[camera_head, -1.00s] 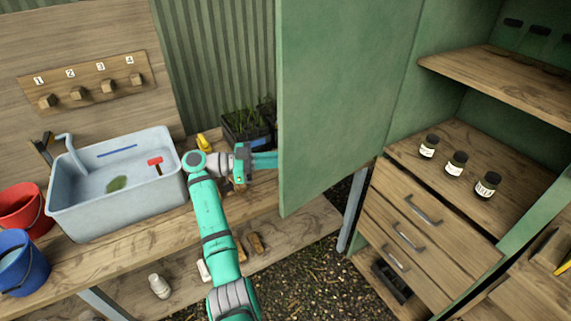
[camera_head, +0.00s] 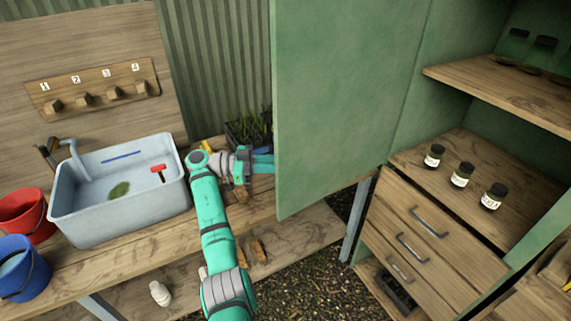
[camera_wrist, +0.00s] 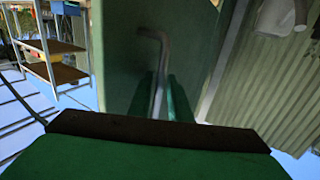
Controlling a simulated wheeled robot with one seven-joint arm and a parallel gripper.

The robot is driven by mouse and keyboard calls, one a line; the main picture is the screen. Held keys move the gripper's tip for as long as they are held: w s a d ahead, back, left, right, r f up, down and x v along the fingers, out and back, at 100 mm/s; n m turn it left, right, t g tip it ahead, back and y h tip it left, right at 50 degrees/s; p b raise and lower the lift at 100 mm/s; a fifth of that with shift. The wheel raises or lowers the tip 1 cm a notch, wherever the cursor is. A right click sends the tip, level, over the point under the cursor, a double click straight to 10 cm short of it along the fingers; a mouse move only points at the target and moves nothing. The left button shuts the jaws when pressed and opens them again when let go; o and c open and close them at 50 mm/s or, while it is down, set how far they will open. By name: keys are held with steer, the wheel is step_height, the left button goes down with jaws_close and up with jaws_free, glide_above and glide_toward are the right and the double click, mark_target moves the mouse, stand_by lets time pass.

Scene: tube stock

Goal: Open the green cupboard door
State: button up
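The green cupboard door (camera_head: 335,100) stands wide open, swung out to the left of the cupboard, so the shelves and drawers show. My gripper (camera_head: 262,163) is at the door's outer face, near its free edge; the fingertips are partly hidden behind the door in the head view. In the wrist view the grey bent-bar door handle (camera_wrist: 154,45) runs down between my green fingers (camera_wrist: 160,103), which look closed around it. The door's outer face (camera_wrist: 118,50) fills the middle of that view.
A sink (camera_head: 120,205) and plant pots (camera_head: 245,135) stand on the wooden bench left of the door. Red (camera_head: 22,218) and blue (camera_head: 20,275) buckets are at far left. Several jars (camera_head: 461,175) stand above the drawers (camera_head: 410,245). Gravel floor shows below the door.

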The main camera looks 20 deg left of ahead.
steer(key=shift+o, duration=0.4)
steer(key=shift+s+a, duration=0.1)
steer(key=shift+a, duration=0.15)
steer(key=v, duration=1)
steer(key=shift+s+a, duration=0.15)
steer(key=shift+a, duration=0.15)
